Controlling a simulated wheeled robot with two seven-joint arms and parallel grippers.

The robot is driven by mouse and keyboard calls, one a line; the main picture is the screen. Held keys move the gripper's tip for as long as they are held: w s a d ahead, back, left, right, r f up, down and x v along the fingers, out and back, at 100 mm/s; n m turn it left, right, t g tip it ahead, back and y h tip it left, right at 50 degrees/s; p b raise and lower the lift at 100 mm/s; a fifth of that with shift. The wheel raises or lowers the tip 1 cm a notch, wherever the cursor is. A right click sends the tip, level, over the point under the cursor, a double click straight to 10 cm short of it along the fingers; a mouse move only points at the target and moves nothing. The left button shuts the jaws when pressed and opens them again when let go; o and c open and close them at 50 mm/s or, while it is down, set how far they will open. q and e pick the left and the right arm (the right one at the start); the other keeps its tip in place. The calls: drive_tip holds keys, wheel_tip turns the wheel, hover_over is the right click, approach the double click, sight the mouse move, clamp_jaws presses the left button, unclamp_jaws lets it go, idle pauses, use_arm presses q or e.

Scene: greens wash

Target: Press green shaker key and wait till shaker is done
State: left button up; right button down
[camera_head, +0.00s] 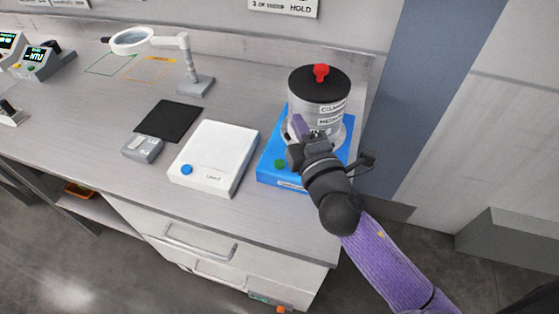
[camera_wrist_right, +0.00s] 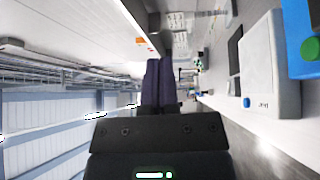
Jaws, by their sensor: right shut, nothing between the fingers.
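The blue shaker (camera_head: 268,168) stands at the right end of the counter. A grey cylindrical container with labels (camera_head: 330,110), a black lid and a red knob sits on it. My left gripper is not in view.
A white device with a blue button (camera_head: 215,155) stands left of the shaker. Further left are a small scale (camera_head: 142,148), a black mat (camera_head: 168,121) and a magnifier lamp (camera_head: 133,41). The counter's front strip is clear.

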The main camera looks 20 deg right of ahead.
drive_tip(key=w+a+r+n+g+y, duration=0.1)
drive_tip(key=a+r+n+g+y, duration=0.15)
drive_tip(key=a+n+y, duration=0.7)
drive_tip(key=w+r+n+g+y, duration=0.1)
drive_tip(key=n+g+y, duration=0.3)
drive_tip(key=n, duration=1.2)
drive_tip(key=w+d+f+n+g+h, duration=0.2)
drive_tip(key=d+f+n+g+h, duration=0.3)
drive_tip(key=d+n+h, duration=0.3)
drive_tip(key=shift+w+f+n, duration=0.35)
drive_tip(key=shift+f+n, duration=0.3)
drive_tip(key=shift+f, duration=0.2)
drive_tip(key=shift+d+h, duration=0.1)
drive_tip(key=shift+h, duration=0.15)
drive_tip(key=shift+f, duration=0.1)
